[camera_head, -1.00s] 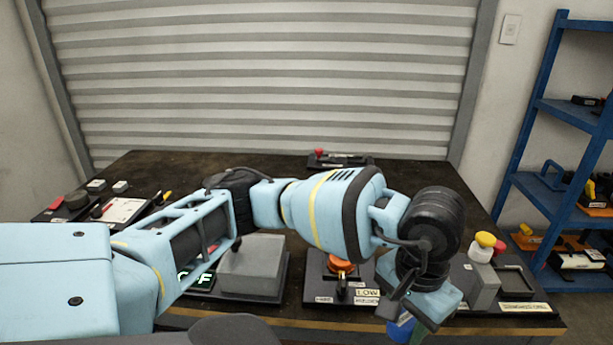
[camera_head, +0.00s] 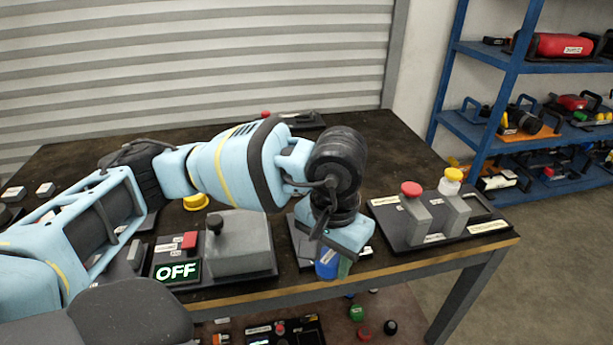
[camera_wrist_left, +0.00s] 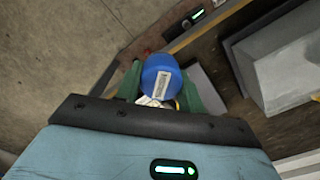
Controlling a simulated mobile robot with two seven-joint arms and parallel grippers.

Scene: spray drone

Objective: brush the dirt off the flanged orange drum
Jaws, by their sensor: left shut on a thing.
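My left gripper (camera_head: 335,262) hangs over the front edge of the table, right of its middle. Its green fingers are shut on a blue rounded thing (camera_head: 326,264). In the wrist view the blue thing (camera_wrist_left: 158,72) has a white label and sits between the fingers. I cannot see bristles, so I cannot tell whether it is the brush. No flanged orange drum shows clearly now. The dark panel (camera_head: 304,254) behind my left wrist is mostly covered. My right gripper is not in view.
The dark table (camera_head: 392,150) is clear toward the back right. A grey box panel with an OFF display (camera_head: 176,271) is left of the gripper. A panel with red (camera_head: 411,188) and yellow (camera_head: 454,174) knobs is right. A blue shelf (camera_head: 452,90) stands beyond.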

